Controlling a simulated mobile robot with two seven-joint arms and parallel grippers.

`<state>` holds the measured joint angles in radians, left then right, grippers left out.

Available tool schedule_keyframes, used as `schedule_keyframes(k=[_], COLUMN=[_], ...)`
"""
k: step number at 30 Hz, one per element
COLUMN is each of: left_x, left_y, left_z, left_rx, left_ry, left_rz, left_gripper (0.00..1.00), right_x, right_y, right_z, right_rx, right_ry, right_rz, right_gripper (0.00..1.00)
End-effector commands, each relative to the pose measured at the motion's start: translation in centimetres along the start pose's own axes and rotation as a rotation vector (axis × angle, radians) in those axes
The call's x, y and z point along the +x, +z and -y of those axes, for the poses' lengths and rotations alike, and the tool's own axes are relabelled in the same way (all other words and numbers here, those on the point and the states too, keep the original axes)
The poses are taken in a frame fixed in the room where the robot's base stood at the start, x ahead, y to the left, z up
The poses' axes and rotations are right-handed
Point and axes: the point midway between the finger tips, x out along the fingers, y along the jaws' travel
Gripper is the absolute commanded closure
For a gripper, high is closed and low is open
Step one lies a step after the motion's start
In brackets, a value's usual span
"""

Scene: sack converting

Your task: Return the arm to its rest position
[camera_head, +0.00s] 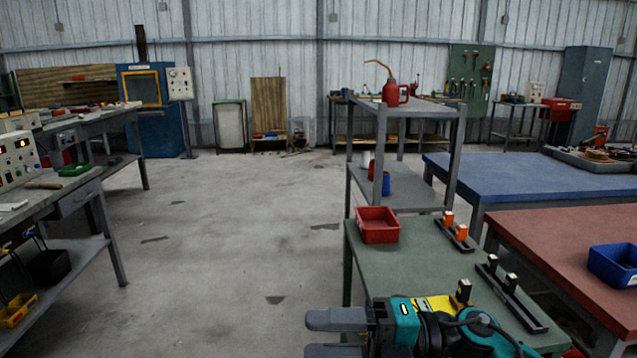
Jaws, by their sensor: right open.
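My right gripper (330,336) is at the bottom edge, right of centre. Its two grey fingers point left and stand apart, with bare floor showing between them and nothing held. My right arm, teal and black with a yellow part, reaches in from the bottom right. It overlaps the near end of the green-topped table (410,262) in the picture; I cannot tell its height above it. My left gripper and arm are not in view.
The green table carries a red bin (378,225) and two dark racks, one (455,236) with orange-topped pieces, one (512,298) nearer. A red-topped table (560,235) with a blue bin (615,266) stands right. Open concrete floor (220,250) lies left.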

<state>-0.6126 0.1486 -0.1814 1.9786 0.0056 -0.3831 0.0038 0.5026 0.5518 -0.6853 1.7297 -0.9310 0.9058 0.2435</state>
Motion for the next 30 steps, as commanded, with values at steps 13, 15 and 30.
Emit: schedule_keyframes(k=[13,15,30], left_x=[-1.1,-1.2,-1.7], left_y=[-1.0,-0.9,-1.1], left_z=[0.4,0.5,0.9], left_rx=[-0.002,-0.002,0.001], left_ry=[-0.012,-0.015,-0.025], left_rz=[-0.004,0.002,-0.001], left_gripper=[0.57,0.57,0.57], right_x=[-8.3,-10.6,-17.6], right_y=[2.6,1.4,-10.5], right_z=[7.7,11.2,25.3], right_rx=[0.814,0.967,1.592], right_ry=[0.635,0.669,0.652], right_rz=[0.844,0.996,1.531], right_gripper=[0.5,0.5,0.5])
